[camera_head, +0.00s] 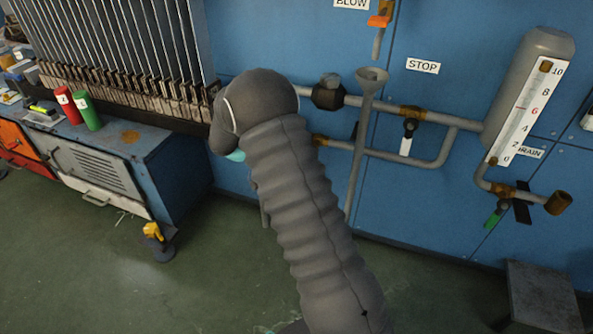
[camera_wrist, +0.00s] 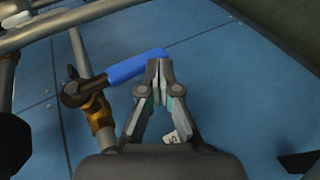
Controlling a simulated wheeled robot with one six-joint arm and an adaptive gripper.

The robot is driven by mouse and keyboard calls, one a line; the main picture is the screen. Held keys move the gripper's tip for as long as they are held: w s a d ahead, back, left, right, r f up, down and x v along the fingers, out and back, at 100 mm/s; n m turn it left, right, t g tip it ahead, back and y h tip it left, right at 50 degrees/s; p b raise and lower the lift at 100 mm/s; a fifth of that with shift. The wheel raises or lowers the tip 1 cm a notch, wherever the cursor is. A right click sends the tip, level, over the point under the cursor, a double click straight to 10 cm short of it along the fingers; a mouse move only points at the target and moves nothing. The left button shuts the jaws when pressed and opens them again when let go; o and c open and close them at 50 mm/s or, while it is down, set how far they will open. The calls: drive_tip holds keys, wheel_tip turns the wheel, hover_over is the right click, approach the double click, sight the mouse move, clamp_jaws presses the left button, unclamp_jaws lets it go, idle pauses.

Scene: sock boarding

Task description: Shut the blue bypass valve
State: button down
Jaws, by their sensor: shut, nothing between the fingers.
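The blue bypass valve handle (camera_wrist: 135,68) shows in the wrist view. It sticks out to the right from a dark hub on a brass valve body (camera_wrist: 99,113), roughly across the line of its grey pipe (camera_wrist: 80,50). My gripper (camera_wrist: 159,66) is shut and empty. Its fingertips overlap the handle's free right end in the picture; I cannot tell whether they touch it. In the head view my arm covers the middle of the scene, and the blue handle and my fingertips are hidden behind it.
A funnel pipe (camera_head: 364,130), a white-handled valve (camera_head: 407,132), a level gauge (camera_head: 526,100) and a green-handled drain valve (camera_head: 496,214) stand right of my arm against blue panels. A workbench (camera_head: 170,165) with red and green cans is on the left. Open floor lies in front.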

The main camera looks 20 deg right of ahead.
drive_tip(key=shift+a, duration=0.1)
idle(0.3)
drive_tip(key=w+a, duration=0.6)
drive_tip(key=a, duration=0.6)
drive_tip(key=shift+w, duration=0.4)
